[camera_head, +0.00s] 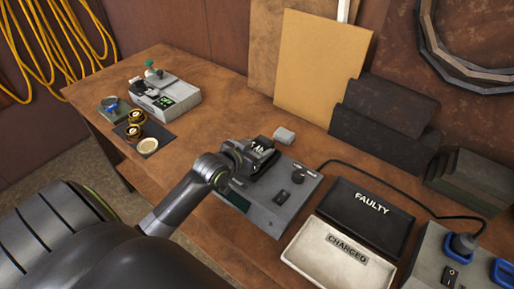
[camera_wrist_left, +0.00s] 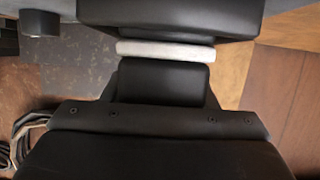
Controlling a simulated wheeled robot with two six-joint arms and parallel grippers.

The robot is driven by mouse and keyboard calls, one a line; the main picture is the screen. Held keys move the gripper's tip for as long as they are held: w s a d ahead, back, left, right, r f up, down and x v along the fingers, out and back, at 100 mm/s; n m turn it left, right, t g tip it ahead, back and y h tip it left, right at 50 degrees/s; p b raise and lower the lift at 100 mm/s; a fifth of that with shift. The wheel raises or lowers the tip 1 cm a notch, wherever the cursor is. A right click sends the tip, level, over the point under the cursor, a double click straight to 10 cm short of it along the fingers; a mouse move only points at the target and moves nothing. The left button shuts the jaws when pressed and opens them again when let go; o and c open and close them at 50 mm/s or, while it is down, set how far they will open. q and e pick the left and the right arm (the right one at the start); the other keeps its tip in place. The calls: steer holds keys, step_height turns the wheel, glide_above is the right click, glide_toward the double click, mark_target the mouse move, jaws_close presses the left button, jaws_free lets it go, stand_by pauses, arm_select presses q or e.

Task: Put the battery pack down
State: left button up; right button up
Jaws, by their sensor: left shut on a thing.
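My left gripper (camera_head: 262,149) is over the grey bench unit (camera_head: 292,207), near its back left part. It is shut on a dark block that I take as the battery pack (camera_head: 264,166), largely hidden by the gripper. The left wrist view shows a wide black block (camera_wrist_left: 166,18) beyond a pale strip, close against the gripper. I cannot tell whether the pack touches the unit. A black tray marked FAULTY (camera_head: 350,225) and a pale tray marked CHARGED (camera_head: 308,262) lie to the right. My right gripper is not in view.
A small pale block (camera_head: 284,135) sits behind the bench unit. A grey device (camera_head: 165,100) and small round parts stand at the left. A box with blue sockets and a black cable (camera_head: 455,262) stands at the right. Bare wood (camera_head: 215,125) lies left of the unit.

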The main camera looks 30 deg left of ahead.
arm_select(q)
steer(key=shift+f, duration=0.1)
steer(key=o, duration=1.3)
steer(key=shift+r, duration=0.35)
steer(key=v, duration=1.2)
steer(key=shift+f, duration=0.1)
